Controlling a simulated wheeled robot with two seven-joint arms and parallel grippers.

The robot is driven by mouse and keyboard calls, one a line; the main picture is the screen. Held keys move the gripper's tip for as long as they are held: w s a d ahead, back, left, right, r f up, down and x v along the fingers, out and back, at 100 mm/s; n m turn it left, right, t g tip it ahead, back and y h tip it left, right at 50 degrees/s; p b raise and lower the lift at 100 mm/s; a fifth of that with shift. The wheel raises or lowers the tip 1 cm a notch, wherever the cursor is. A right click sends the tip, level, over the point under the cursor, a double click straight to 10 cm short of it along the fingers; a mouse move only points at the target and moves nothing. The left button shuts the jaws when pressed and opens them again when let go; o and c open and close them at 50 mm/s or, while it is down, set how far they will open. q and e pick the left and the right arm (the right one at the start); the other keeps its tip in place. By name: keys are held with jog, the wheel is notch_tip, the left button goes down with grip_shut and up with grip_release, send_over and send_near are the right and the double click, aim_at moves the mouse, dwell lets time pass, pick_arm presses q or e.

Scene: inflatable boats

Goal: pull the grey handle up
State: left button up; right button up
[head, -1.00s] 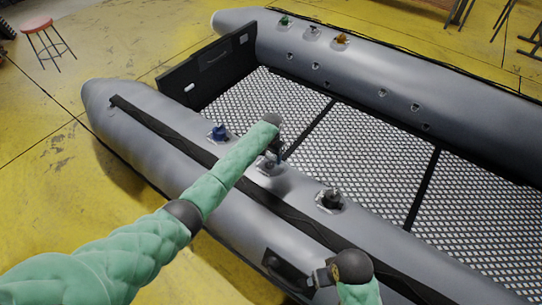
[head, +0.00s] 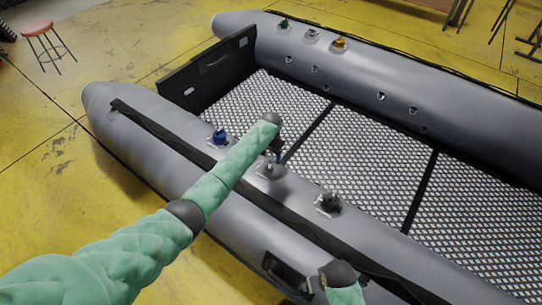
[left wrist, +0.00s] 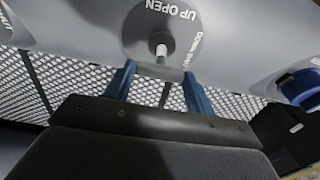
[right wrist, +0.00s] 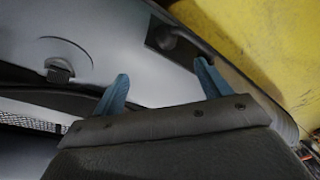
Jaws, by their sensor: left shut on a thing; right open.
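The grey handle (left wrist: 158,70) is a grey crossbar on a pale stem in the left wrist view. The stem rises from a round grey plate (left wrist: 140,25) lettered "UP OPEN" and, partly hidden, "DOWN". My left gripper (left wrist: 158,82) is shut on the crossbar, one blue finger at each end. In the head view my left gripper (head: 275,153) is at the middle fitting of the near tube, and my arm partly hides the handle. My right gripper (right wrist: 161,88) is open and empty above the near tube, close to a black carry handle (right wrist: 182,40).
On the near tube (head: 150,115), a blue-capped fitting (head: 219,136) and a dark fitting (head: 328,201) flank the middle one. The far tube (head: 400,80) bears green, grey and orange fittings. A red stool (head: 40,30) stands far left on open yellow floor.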

aim_at(271, 157)
pick_arm(q)
jog(key=shift+w+d+r, duration=0.1)
jog(key=shift+w+r, duration=0.05)
jog(key=shift+r, duration=0.1)
jog(key=o, duration=1.4)
jog(key=shift+r, duration=0.1)
pick_arm(e)
jog(key=shift+r, duration=0.1)
pick_arm(q)
jog(key=shift+r, duration=0.1)
notch_tip(271, 157, up, 7)
jog(key=shift+f+b, duration=0.2)
jog(key=shift+b, duration=0.4)
jog(key=shift+r, duration=0.45)
pick_arm(e)
jog(key=r, duration=0.5)
jog(key=shift+s+a, duration=0.15)
jog(key=shift+s, duration=0.15)
jog(key=shift+f, duration=0.1)
